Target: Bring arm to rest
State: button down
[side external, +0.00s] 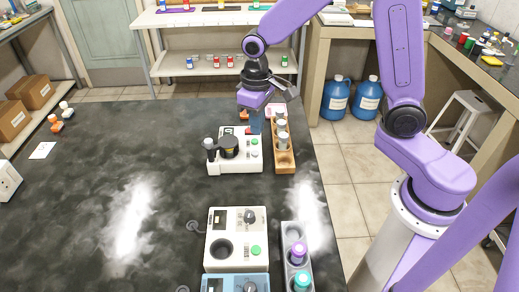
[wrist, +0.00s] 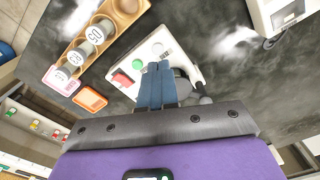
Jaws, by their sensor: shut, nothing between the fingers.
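My purple arm reaches over the black bench (side external: 80,200) from the right. My gripper (side external: 256,128) points down over the back of the white titration device (side external: 235,160), near its right side. In the wrist view its two blue fingers (wrist: 157,66) are together with nothing between them. They overlap the white device (wrist: 135,68) in that picture, and I cannot tell the exact gap above it. The fingers hide part of the dark round part on the device.
A wooden rack (side external: 284,160) with several grey-capped vials stands just right of the device. Nearer stand another white device (side external: 235,262), a blue device (side external: 234,283) and a grey rack (side external: 291,235) with purple and teal caps. The bench's left middle is mostly clear.

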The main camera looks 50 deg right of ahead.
jog(key=s+d+r+n, duration=0.2)
jog(key=s+n, duration=0.2)
jog(key=s, duration=0.8)
jog(key=s+d+r+n, duration=0.2)
jog(key=s+n, duration=0.3)
jog(key=s, duration=0.7)
jog(key=shift+d+r, duration=0.35)
jog(key=shift+r, duration=0.05)
